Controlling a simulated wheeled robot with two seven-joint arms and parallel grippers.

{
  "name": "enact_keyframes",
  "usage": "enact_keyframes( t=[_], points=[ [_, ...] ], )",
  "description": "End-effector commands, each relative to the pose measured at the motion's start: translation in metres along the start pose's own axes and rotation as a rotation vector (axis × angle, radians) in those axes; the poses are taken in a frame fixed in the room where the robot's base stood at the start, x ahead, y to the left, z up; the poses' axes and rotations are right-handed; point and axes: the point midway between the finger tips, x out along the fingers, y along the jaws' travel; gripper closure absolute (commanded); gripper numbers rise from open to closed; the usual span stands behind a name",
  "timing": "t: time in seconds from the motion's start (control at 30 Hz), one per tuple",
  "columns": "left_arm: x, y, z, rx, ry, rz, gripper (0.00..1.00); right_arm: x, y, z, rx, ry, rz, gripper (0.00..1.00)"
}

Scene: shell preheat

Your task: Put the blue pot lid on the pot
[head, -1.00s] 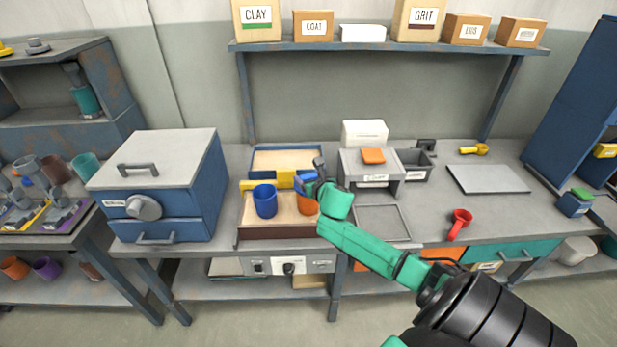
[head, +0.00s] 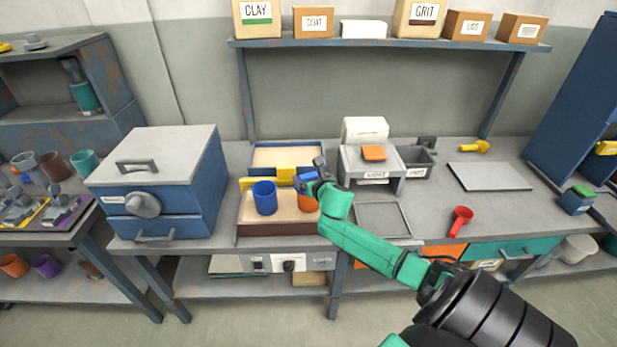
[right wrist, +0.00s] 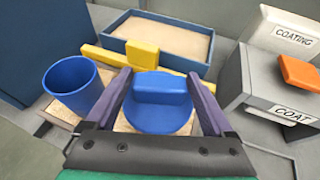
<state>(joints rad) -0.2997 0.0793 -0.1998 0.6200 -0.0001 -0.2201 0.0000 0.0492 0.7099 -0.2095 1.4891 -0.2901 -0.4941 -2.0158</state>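The blue pot lid (right wrist: 158,105) has a block-shaped handle and lies between the two purple fingers of my right gripper (right wrist: 160,84), which look closed on the handle. In the head view my right gripper (head: 312,180) is over an orange pot (head: 306,204). I cannot tell whether the lid touches that pot's rim. A blue pot (head: 265,198) stands upright and open just to the left, on the sand-coloured tray (head: 280,230); it also shows in the right wrist view (right wrist: 72,88). The left gripper is out of view.
A yellow bar (head: 285,174) with a raised block is behind the pots. A blue-sided furnace box (head: 152,185) stands left, and a grey coating stand (head: 372,165) right. A red scoop (head: 460,220) and a flat grey plate (head: 488,177) lie further right.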

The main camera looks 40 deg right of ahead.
Motion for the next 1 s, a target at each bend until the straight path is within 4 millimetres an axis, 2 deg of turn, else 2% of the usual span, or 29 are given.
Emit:
enact_keyframes(
  t=[0.27, 1.0],
  points=[
    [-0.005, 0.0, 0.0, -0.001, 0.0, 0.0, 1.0, -0.005, 0.0, 0.002, 0.001, 0.001, 0.0, 0.13],
    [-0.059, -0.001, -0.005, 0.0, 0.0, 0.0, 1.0, -0.079, 0.0, 0.002, 0.0, 0.002, 0.001, 0.13]
  ],
)
